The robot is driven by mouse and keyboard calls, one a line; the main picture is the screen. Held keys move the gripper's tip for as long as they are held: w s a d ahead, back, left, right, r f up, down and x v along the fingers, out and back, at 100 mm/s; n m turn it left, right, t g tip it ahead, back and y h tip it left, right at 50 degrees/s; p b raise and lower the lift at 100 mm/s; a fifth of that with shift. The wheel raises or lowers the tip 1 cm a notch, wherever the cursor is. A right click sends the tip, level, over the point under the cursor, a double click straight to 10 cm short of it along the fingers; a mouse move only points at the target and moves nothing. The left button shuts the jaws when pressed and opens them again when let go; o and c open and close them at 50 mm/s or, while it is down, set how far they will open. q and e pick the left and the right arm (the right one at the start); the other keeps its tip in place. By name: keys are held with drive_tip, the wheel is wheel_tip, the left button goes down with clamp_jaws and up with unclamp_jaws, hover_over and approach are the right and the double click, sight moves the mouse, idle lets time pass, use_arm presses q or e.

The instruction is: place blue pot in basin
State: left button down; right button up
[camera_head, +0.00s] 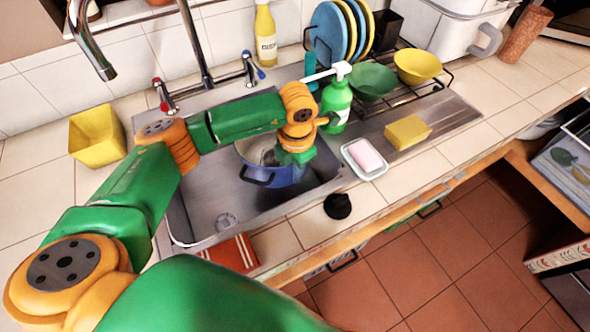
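The blue pot (256,177) is over the right part of the steel sink basin (205,204), within its outline in the head view. It looks roughly upright, with its light inside partly visible and a blue handle on its near side. I cannot tell whether it rests on the basin floor or hangs above it. My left gripper (296,158) points down at the pot's right rim. Its fingertips are hidden, so I cannot tell whether they grip the rim. My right gripper is out of view.
A green soap bottle (337,104) stands right of my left wrist. A soap dish (364,160), yellow sponge (407,132) and dark round object (338,206) lie on the right. The faucet (190,40) rises behind the basin. A yellow container (97,137) stands left.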

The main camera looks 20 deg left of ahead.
use_arm(q)
drive_tip(key=shift+f+b, duration=0.45)
drive_tip(key=shift+f, duration=0.1)
drive_tip(key=c, duration=1.1)
unclamp_jaws()
drive_tip(key=shift+r, duration=0.1)
drive_tip(key=shift+o, duration=0.2)
drive_tip(key=shift+r+p, duration=0.9)
drive_tip(key=shift+p, duration=0.1)
wheel_tip(320, 180, up, 12)
drive_tip(key=b, duration=0.2)
drive_tip(key=shift+s+d+f, duration=0.15)
drive_tip(key=shift+f, duration=0.1)
